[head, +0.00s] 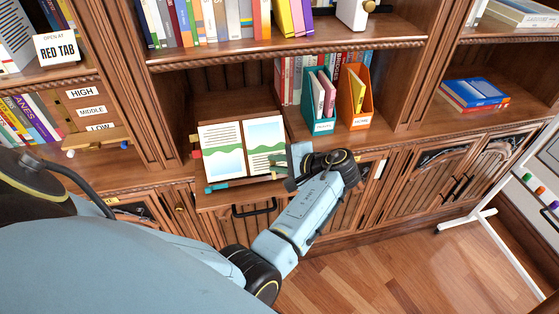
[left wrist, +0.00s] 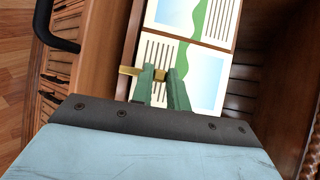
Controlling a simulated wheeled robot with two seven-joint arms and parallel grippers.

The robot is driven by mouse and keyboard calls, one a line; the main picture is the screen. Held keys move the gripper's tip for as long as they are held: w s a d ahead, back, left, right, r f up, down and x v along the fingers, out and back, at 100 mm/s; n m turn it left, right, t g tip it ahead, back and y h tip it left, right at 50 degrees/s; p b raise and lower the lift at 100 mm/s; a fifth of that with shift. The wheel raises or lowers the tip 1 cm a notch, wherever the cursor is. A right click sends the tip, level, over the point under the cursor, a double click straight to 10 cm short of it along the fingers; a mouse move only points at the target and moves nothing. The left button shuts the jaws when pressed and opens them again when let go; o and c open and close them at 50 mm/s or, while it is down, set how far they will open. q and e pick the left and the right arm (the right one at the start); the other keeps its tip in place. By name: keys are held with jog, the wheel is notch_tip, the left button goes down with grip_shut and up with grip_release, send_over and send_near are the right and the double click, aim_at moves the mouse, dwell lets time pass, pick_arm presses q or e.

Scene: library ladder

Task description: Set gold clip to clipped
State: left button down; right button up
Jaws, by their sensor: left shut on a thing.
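The gold clip (left wrist: 129,71) is a small brass bar lying at the edge of an open book (left wrist: 174,52) in the left wrist view. My left gripper (left wrist: 160,76) has green fingers, shut on the clip, with its end sticking out to the left of them. In the head view my left gripper (head: 284,162) is at the right edge of the open book (head: 222,150), and the clip is hidden there by the gripper. I cannot tell how the clip sits on the pages. My right gripper is not in view.
The book lies in a wooden bay with a black-handled drawer (head: 254,208) below. Teal (head: 316,100) and orange (head: 354,103) file holders stand to the right. A shelf of books (head: 205,22) is above. A white-framed stand (head: 500,195) is at far right, with clear floor (head: 410,265) before it.

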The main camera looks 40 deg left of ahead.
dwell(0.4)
pick_arm(q)
jog(key=c, duration=1.4)
grip_release()
jog(key=shift+o, duration=0.2)
